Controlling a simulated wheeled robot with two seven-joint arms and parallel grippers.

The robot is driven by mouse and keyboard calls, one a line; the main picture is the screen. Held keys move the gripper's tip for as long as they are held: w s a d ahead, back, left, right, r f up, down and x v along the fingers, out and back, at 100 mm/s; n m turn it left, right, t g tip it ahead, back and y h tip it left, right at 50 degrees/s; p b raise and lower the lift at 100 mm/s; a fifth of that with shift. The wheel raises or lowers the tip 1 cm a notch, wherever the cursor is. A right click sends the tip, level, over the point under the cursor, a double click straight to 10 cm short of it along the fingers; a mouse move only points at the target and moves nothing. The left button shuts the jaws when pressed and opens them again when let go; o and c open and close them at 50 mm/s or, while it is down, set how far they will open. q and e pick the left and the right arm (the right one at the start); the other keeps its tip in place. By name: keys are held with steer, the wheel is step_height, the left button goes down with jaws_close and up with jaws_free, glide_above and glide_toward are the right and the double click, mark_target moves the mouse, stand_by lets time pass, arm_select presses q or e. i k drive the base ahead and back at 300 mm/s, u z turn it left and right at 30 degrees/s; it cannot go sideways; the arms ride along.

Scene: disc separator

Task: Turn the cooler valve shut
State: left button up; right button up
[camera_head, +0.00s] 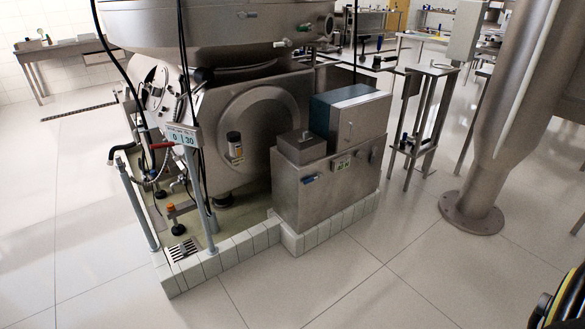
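A steel box unit (300,205) stands on a white tiled plinth in the middle of the view. A small blue-handled valve (310,179) is on its front face, left of a green and white label (342,164). A red lever handle (161,145) is at the left, below a sign reading 0 and 30 (182,136). I cannot tell for certain which of these is the cooler valve, or how far either is turned. Neither of my grippers is in view.
A large steel machine (255,105) stands behind the box, with pipes and hoses at its left. The tiled plinth (240,246) edges it. A thick steel column (490,165) stands at the right. A black and yellow object (571,300) is partly visible bottom right. The front floor is clear.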

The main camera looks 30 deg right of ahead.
mark_target(320, 176)
steer(key=i, duration=0.45)
steer(key=z, duration=1.15)
steer(key=i, duration=1.05)
